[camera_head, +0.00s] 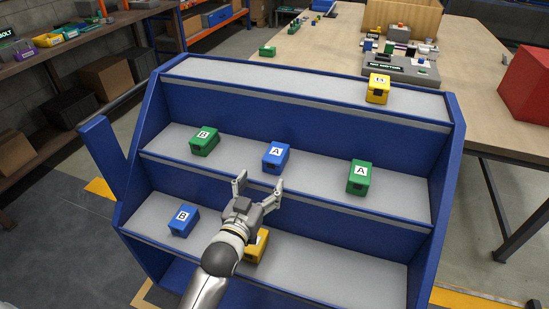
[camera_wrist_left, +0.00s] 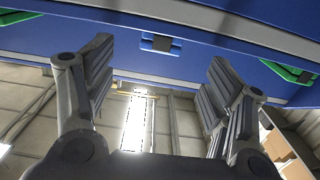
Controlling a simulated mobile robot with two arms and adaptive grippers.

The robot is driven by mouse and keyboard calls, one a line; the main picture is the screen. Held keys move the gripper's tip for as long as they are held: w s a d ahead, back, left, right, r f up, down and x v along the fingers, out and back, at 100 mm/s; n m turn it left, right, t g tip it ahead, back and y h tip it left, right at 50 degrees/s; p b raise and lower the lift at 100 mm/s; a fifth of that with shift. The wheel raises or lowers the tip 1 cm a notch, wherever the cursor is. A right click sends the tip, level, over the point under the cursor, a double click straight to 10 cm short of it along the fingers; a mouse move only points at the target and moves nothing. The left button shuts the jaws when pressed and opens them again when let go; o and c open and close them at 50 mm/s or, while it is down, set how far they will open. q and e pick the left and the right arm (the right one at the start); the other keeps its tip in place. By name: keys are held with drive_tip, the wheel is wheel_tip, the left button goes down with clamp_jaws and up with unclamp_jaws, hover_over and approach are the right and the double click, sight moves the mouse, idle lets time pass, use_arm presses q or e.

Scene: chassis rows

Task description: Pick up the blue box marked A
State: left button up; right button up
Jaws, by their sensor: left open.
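The blue box marked A (camera_head: 275,157) sits on the middle shelf of the blue rack, between a green box marked B and a green box marked A. My left gripper (camera_head: 260,186) is open and empty, in front of the middle shelf, a little below and left of the blue box in the head view. In the left wrist view, the open fingers (camera_wrist_left: 154,85) frame empty space, and part of a blue box (camera_wrist_left: 160,44) shows above them at the shelf edge. My right gripper is not in view.
The blue rack (camera_head: 300,206) also holds a green B box (camera_head: 204,141), a green A box (camera_head: 360,177), a blue B box (camera_head: 183,220), a yellow box (camera_head: 257,246) partly behind my arm, and a yellow box (camera_head: 378,89) on top. A wooden table (camera_head: 462,80) stands behind.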

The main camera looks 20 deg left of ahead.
sight(274, 156)
use_arm(q)
drive_tip(key=shift+w+r, duration=0.35)
drive_tip(key=w, duration=0.6)
drive_tip(key=shift+d, duration=0.1)
drive_tip(key=w, duration=0.4)
drive_tip(key=shift+w, duration=0.2)
clamp_jaws()
drive_tip(key=shift+r+t, duration=0.15)
drive_tip(key=shift+t, duration=0.15)
